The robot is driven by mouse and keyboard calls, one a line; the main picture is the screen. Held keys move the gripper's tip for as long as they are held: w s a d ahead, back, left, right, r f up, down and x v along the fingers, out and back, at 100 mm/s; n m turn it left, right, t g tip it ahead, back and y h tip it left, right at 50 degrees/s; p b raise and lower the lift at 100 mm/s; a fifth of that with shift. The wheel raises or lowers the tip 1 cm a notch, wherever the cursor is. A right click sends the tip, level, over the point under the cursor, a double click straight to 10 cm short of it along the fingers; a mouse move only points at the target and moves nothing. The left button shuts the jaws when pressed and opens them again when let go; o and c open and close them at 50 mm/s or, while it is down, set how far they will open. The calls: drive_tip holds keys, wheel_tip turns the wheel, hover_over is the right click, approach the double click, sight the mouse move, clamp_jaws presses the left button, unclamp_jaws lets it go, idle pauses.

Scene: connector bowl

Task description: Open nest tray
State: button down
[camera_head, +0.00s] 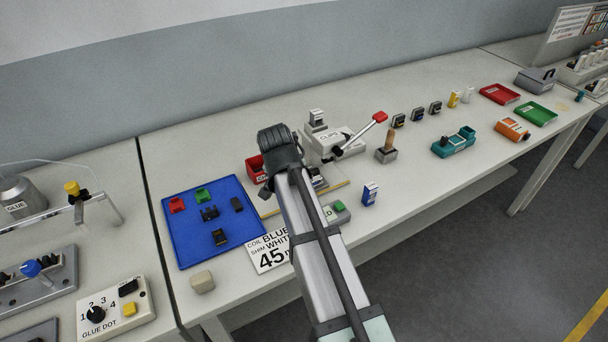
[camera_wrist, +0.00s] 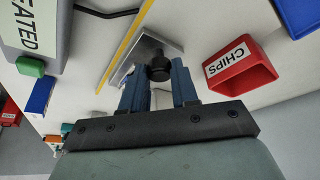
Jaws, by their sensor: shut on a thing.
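The nest tray (camera_wrist: 138,62) shows in the wrist view as a grey metal piece with a round black knob (camera_wrist: 158,68) at its near end. My gripper (camera_wrist: 159,84) has its two blue fingers on either side of this knob and is shut on it. Whether the tray is drawn out of the press cannot be told.
A red CHIPS bin (camera_wrist: 245,67) stands close to my gripper. The press has a raised red-tipped lever (camera_head: 380,117). A blue mat (camera_head: 190,237) with small parts lies left. A green-buttoned box (camera_head: 337,211) and a blue-and-white box (camera_head: 370,193) stand right of my arm.

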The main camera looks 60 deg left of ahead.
drive_tip(key=s, duration=0.8)
drive_tip(key=shift+s, duration=0.2)
drive_tip(key=c, duration=0.9)
unclamp_jaws()
drive_tip(key=shift+o, duration=0.2)
drive_tip(key=shift+r, duration=0.15)
drive_tip(key=v, duration=1.3)
drive_tip(key=shift+r, duration=0.25)
drive_tip(key=shift+d, duration=0.15)
